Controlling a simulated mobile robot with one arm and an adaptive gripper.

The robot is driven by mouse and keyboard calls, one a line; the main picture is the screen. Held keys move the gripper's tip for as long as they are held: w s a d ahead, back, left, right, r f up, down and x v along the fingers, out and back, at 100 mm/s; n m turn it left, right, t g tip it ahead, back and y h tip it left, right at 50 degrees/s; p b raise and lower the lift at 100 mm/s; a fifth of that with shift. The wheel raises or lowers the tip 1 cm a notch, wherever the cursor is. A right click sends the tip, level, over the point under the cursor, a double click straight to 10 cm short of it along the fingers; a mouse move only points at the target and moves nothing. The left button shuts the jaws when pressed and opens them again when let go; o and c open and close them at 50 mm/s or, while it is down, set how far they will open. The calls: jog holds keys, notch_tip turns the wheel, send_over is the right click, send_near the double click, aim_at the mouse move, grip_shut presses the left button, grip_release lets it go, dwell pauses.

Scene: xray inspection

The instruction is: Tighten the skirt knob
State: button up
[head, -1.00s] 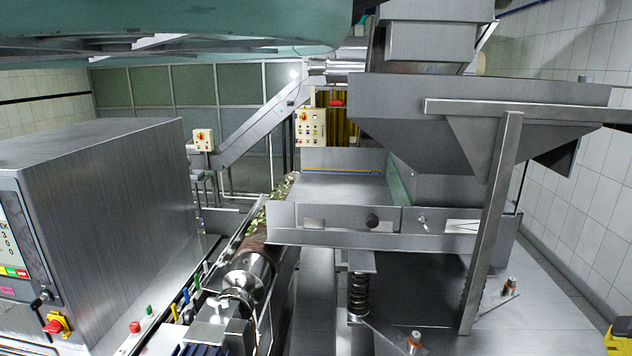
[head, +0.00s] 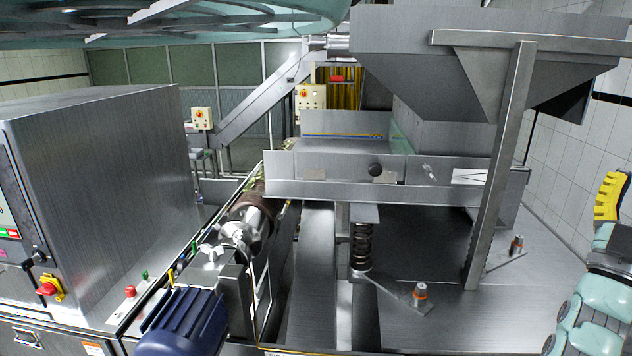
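A dark round knob (head: 376,170) sits on the front face of the steel feeder pan (head: 330,188), right of centre in the head view. A small silver lever-like fitting (head: 429,172) is to its right. A pale wing-shaped knob (head: 211,250) stands beside the conveyor's end roller, lower left. No label shows which is the skirt knob. My teal arm rises at the right edge. The yellow ribbed piece at its upper end appears to be my gripper (head: 610,196), well right of all these knobs and touching none. Its fingertips cannot be made out.
A steel inspection cabinet (head: 95,190) fills the left. A blue motor (head: 183,325) stands at bottom centre-left. A coil spring (head: 361,247), a slanted steel post (head: 502,165) and orange-collared bolts stand around the feeder. A teal surface overhangs the top left.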

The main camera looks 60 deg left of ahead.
jog(key=w+a+f+n+g+y+b, duration=0.4)
jog(key=a+g+y+b, duration=0.1)
jog(key=a, duration=0.4)
jog(key=n+g+y+b, duration=0.5)
jog(key=n+g+b, duration=0.1)
jog(key=n+g, duration=0.55)
send_near(431, 174)
jog(key=shift+m, duration=0.35)
jog(key=shift+p+x, duration=2.3)
jog(key=shift+x, duration=1.25)
jog(key=shift+w+a+r, duration=0.15)
jog(key=shift+a+r, duration=0.05)
jog(key=shift+a, duration=0.05)
jog(key=shift+f+p+x, duration=0.15)
jog(key=shift+p+x, duration=0.35)
jog(key=shift+x, duration=0.4)
jog(key=shift+f+p+x, duration=0.1)
jog(key=shift+p+x, duration=0.4)
jog(key=shift+x, duration=0.4)
grip_shut()
